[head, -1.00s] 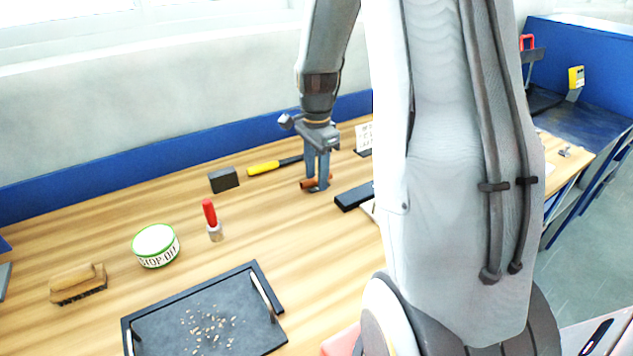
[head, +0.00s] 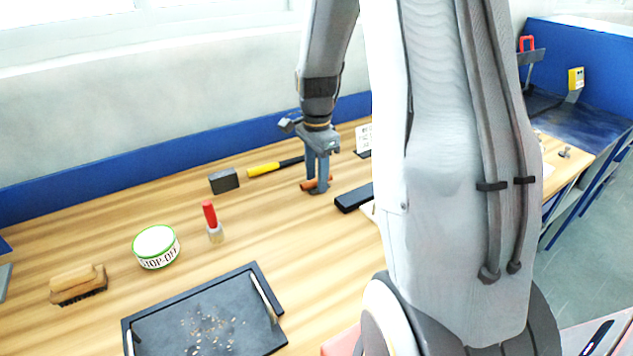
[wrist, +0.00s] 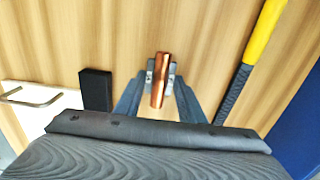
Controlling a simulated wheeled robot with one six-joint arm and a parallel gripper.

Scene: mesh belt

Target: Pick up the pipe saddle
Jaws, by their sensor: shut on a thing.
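The pipe saddle is a small copper-coloured curved piece (head: 308,185) near the back of the wooden bench. It also shows in the wrist view (wrist: 158,82), standing out between the two finger pads. My gripper (head: 318,187) points down over the bench and is shut on the pipe saddle, with a finger on either side of it. In the wrist view my gripper (wrist: 161,76) covers part of its sides. The saddle appears at bench level; I cannot tell whether it touches the wood.
A yellow-handled tool (head: 264,169) and a dark block (head: 224,181) lie left of my gripper. A black bar (head: 354,197) lies close on its right.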

